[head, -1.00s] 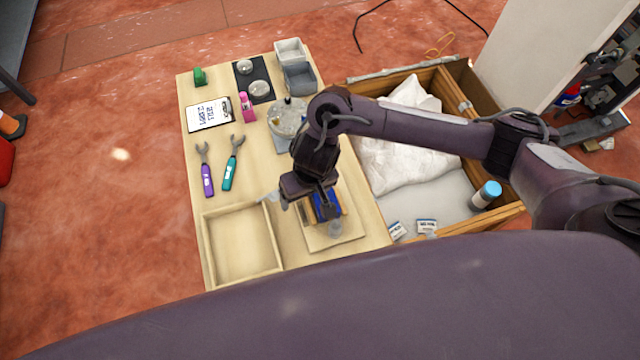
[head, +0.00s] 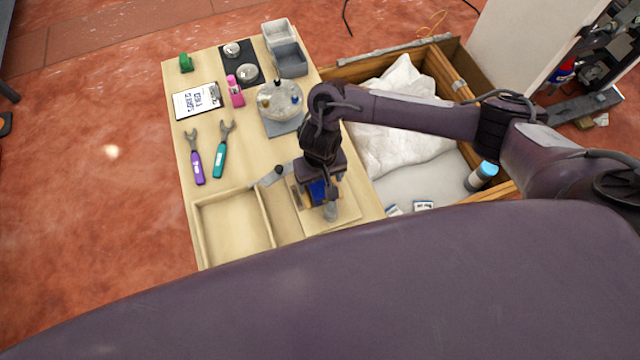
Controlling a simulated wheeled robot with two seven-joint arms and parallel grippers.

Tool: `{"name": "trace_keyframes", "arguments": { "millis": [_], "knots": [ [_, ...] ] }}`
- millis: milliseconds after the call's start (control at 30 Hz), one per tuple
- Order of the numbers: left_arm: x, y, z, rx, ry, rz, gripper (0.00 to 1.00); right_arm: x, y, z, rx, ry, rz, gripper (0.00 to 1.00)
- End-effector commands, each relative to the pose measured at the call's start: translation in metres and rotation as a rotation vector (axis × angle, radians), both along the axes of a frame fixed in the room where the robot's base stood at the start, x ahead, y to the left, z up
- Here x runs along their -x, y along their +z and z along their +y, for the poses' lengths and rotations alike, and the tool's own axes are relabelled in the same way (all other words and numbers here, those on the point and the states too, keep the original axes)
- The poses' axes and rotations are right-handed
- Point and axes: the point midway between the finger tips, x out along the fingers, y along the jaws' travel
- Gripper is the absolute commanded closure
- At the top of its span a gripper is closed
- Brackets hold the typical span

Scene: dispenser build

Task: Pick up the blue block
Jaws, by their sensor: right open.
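The blue block (head: 317,191) shows in the head view on the board (head: 345,221) at the front right of the table. It is partly hidden behind my right gripper. My right gripper (head: 305,199) is open and points down over the block from above. I cannot tell whether its fingers touch the block. My left gripper is not in view.
An empty wooden tray (head: 266,222) lies just left of the board. A wooden crate (head: 442,75) with white sacking borders the table's right side.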

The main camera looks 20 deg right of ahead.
Motion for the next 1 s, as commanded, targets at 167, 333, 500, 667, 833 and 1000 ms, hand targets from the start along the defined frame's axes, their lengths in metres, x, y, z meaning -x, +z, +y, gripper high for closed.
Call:
{"name": "trace_keyframes", "arguments": {
  "millis": [167, 333, 500, 667, 833, 1000],
  "knots": [
    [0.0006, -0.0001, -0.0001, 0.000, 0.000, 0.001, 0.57, 0.0000, 0.0004, 0.0002, 0.000, 0.000, 0.000, 0.37],
    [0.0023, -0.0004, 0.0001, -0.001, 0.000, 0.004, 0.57, -0.0001, 0.0005, 0.0002, 0.000, 0.000, 0.000, 0.59],
    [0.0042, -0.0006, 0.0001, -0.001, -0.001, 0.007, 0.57, -0.0001, 0.0006, 0.0002, 0.000, 0.000, -0.001, 0.81],
    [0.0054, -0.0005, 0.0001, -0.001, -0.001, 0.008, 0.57, -0.0010, 0.0017, 0.0007, -0.002, 0.000, -0.003, 0.93],
    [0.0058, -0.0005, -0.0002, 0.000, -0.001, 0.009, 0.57, -0.0010, 0.0022, 0.0007, -0.002, 0.000, -0.003, 0.93],
    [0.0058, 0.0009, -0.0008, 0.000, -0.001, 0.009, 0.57, -0.0014, 0.0098, 0.0013, -0.003, 0.001, -0.003, 0.93]
  ]
}}
